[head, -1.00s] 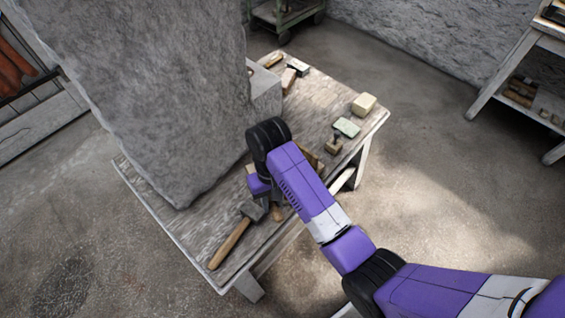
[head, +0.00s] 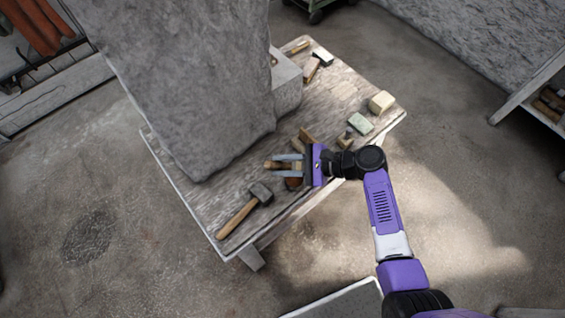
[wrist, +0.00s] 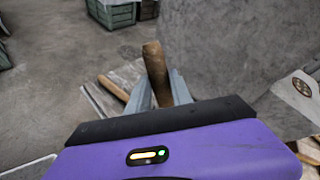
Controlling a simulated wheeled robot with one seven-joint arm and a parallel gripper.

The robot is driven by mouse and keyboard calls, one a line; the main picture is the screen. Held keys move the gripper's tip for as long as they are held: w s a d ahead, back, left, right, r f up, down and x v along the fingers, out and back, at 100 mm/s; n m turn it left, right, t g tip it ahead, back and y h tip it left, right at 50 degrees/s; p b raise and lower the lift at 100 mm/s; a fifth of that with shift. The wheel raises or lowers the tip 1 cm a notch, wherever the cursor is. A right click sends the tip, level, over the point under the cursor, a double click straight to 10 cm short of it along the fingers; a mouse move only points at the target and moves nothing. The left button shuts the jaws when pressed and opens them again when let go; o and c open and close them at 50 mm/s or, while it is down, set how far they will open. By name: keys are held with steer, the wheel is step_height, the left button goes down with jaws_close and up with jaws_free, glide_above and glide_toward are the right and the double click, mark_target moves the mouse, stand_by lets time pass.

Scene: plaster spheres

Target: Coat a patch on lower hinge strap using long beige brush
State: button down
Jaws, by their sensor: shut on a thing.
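My gripper (head: 276,165) is over the front part of the worktable in the head view. Its grey fingers are shut on a brown wooden handle (head: 269,165). In the wrist view the handle (wrist: 155,68) stands up between the fingers, its rounded end pointing away from my palm. The rest of the held tool is hidden, so I cannot tell whether it is the long beige brush. I cannot make out a lower hinge strap in either view.
A tall grey stone block (head: 190,75) stands on the wooden worktable (head: 190,205), left of my gripper. A hammer (head: 245,209) lies in front.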

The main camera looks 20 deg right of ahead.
steer(key=shift+f+b, duration=2.9)
steer(key=shift+b, duration=0.05)
steer(key=shift+f, duration=0.7)
stand_by(0.4)
step_height(320, 180, up, 7)
steer(key=p, duration=0.7)
steer(key=shift+a+r, duration=0.1)
steer(key=shift+r, duration=0.05)
stand_by(0.9)
